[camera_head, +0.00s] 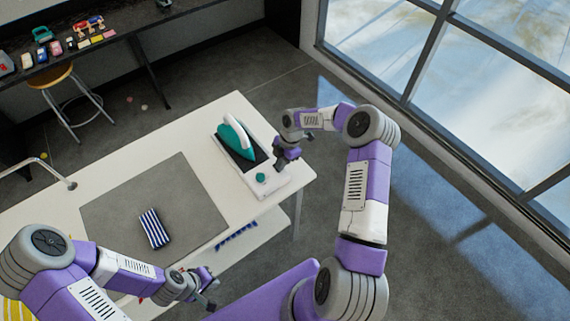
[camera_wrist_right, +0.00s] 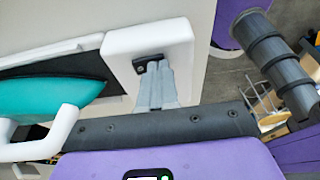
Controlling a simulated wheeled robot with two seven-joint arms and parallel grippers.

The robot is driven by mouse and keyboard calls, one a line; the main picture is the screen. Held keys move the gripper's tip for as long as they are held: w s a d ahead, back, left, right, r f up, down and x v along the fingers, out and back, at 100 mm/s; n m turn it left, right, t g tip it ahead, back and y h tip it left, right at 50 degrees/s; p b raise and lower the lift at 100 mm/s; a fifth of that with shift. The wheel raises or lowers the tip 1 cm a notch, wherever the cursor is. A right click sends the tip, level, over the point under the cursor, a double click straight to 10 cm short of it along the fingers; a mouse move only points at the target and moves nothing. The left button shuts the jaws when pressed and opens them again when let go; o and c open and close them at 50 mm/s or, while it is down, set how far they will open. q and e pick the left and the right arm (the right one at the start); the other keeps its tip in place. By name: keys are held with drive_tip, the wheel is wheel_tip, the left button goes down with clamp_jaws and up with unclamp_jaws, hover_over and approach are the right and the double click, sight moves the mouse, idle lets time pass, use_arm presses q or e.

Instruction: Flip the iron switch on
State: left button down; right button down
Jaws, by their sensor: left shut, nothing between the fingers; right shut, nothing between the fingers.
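The teal iron (camera_head: 236,141) with a white handle rests on a dark pad at the table's far right corner; its teal body also shows in the wrist view (camera_wrist_right: 48,97). The white iron base (camera_head: 273,187) carries a round teal knob (camera_head: 260,177). In the wrist view a small dark switch (camera_wrist_right: 139,67) sits on the white base (camera_wrist_right: 178,38). My right gripper (camera_head: 281,165) is shut and empty, its tips (camera_wrist_right: 156,66) at the switch, partly covering it; contact is unclear. My left gripper (camera_head: 210,293) is shut and empty near the table's front edge.
The white table (camera_head: 105,165) holds a grey mat (camera_head: 185,195) with a blue-and-white striped cloth (camera_head: 153,228). A stool (camera_head: 52,77) stands by a dark bench with small items at the back left. Windows line the right, with open floor before them.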

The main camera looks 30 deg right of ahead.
drive_tip(key=shift+f, duration=0.15)
drive_tip(key=shift+w+b, duration=0.4)
drive_tip(key=shift+w, duration=0.15)
drive_tip(key=shift+w+r, duration=0.2)
drive_tip(key=shift+w, duration=0.1)
drive_tip(key=shift+r, duration=0.1)
drive_tip(key=r, duration=0.1)
drive_tip(key=r+p, duration=0.1)
drive_tip(key=r, duration=0.1)
drive_tip(key=r+p, duration=0.1)
drive_tip(key=r, duration=0.1)
drive_tip(key=shift+w, duration=0.3)
drive_tip(key=b+v, duration=0.1)
drive_tip(key=v, duration=0.8)
drive_tip(key=shift+w, duration=0.2)
